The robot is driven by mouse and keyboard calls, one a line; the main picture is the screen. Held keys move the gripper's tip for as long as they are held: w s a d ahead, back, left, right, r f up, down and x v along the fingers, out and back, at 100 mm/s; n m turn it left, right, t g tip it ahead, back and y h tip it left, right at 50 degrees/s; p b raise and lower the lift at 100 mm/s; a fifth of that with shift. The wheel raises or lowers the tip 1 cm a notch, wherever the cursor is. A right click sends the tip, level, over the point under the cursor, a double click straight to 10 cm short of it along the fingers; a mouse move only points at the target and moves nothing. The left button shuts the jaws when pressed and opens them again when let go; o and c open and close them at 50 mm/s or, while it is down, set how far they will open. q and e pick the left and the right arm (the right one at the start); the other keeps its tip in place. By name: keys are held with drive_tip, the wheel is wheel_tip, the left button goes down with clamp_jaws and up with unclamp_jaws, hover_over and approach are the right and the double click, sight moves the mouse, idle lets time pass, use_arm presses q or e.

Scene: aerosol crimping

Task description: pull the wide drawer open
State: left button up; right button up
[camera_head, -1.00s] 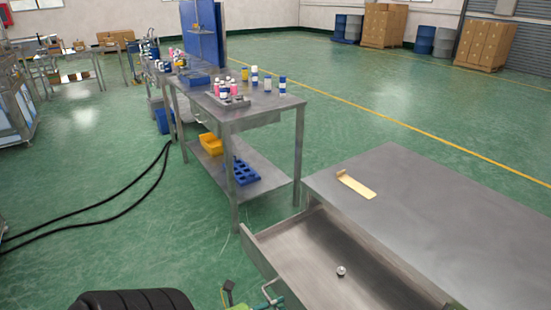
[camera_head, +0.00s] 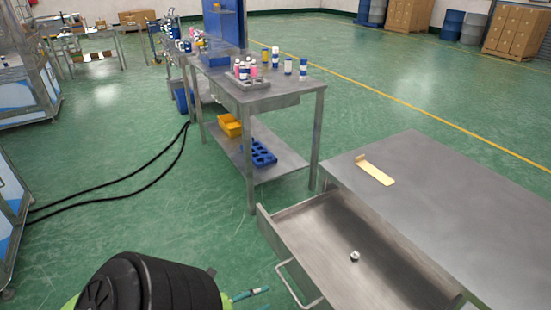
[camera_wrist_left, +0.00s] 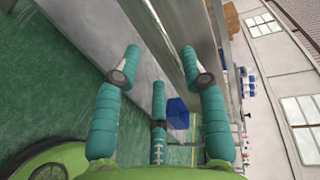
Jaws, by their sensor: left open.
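The wide drawer (camera_head: 312,232) of the grey metal table stands pulled out in the head view, its inside showing. Its bar handle (camera_head: 297,286) is on the front panel, with nothing around its visible part. My left gripper (camera_head: 252,294) is just left of the handle, apart from it, with green fingertips partly cut off by the lower edge. In the left wrist view my left gripper (camera_wrist_left: 160,76) is open, its fingers spread before grey metal panels, holding nothing that shows. My right gripper is not in view.
A small metal piece (camera_head: 354,256) lies in the drawer. A yellowish flat piece (camera_head: 375,172) lies on the tabletop. A second metal table (camera_head: 285,98) with bottles stands behind. Black cables (camera_head: 120,194) cross the green floor at left; floor between is clear.

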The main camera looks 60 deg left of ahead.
use_arm(q)
drive_tip(key=shift+v, duration=1.5)
drive_tip(key=s+d+f+n+g+y, duration=0.1)
drive_tip(key=f+n+g, duration=0.15)
drive_tip(key=f, duration=0.45)
drive_tip(key=s+d+f+n+g, duration=0.2)
drive_tip(key=f+n, duration=0.2)
drive_tip(key=f, duration=0.4)
drive_tip(key=s+d+f+n+g+y, duration=0.1)
drive_tip(key=f+n+g, duration=0.1)
drive_tip(key=f+n, duration=0.35)
drive_tip(key=s+d+f+n+g, duration=0.2)
drive_tip(key=s+d+f+g, duration=0.2)
drive_tip(key=s+d+f, duration=0.1)
drive_tip(key=s+d+f+n+g+h, duration=0.1)
drive_tip(key=s+d+f+n+g, duration=0.1)
drive_tip(key=s+d+f+g, duration=0.2)
drive_tip(key=s+d+f, duration=0.1)
drive_tip(key=d+f, duration=0.2)
drive_tip(key=f, duration=0.3)
drive_tip(key=shift+n, duration=0.3)
drive_tip(key=shift+s+d, duration=0.1)
drive_tip(key=shift+s, duration=0.1)
